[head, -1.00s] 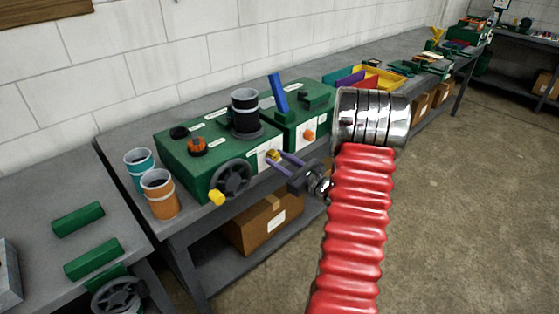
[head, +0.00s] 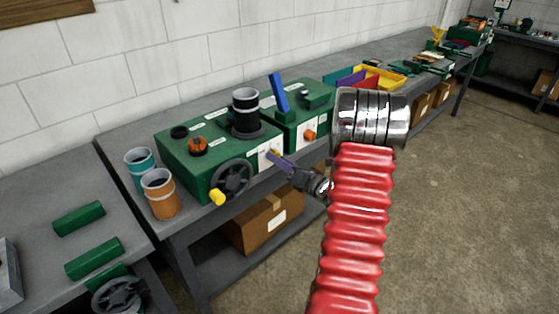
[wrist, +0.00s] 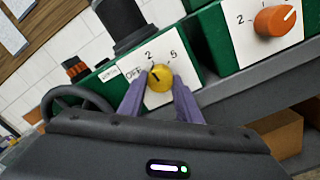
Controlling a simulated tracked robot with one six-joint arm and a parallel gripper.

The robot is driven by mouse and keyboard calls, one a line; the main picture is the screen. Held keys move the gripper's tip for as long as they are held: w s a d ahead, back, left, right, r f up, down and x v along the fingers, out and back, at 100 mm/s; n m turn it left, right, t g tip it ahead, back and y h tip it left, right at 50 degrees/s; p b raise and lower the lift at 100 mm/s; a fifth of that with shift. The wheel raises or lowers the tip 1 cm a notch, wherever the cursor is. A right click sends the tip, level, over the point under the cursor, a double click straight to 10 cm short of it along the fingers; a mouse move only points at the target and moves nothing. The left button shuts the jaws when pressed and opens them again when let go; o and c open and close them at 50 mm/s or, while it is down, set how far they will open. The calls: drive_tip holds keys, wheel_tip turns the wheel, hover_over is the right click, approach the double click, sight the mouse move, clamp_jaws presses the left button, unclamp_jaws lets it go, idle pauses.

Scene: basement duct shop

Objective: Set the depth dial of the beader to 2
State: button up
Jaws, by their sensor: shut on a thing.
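A yellow dial (wrist: 160,78) sits on a white plate marked OFF, 2 and 5 on the front of a green machine (head: 190,165). A dark mark on the dial's face points up and left; I cannot tell exactly which marking it meets. My gripper (wrist: 160,88) has its two purple fingers shut on the dial, one at each side. In the head view my gripper (head: 279,160) reaches the machine's front right end, and its fingers hide most of the dial. I cannot read a name that says which machine is the beader.
An orange dial (wrist: 274,20) on a numbered plate is on the second green machine to the right. A handwheel (head: 231,179) with a yellow knob is close left of my gripper. Teal and orange cups (head: 160,194) stand left. A cardboard box (head: 265,222) lies on the shelf below.

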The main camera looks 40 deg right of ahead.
drive_tip(key=shift+m, duration=0.7)
drive_tip(key=shift+d, duration=0.1)
drive_tip(key=o, duration=1.1)
drive_tip(key=shift+c, duration=0.2)
drive_tip(key=shift+s, duration=0.1)
drive_tip(key=s, duration=1.3)
drive_tip(key=shift+s+d+f, duration=0.2)
drive_tip(key=shift+s, duration=0.15)
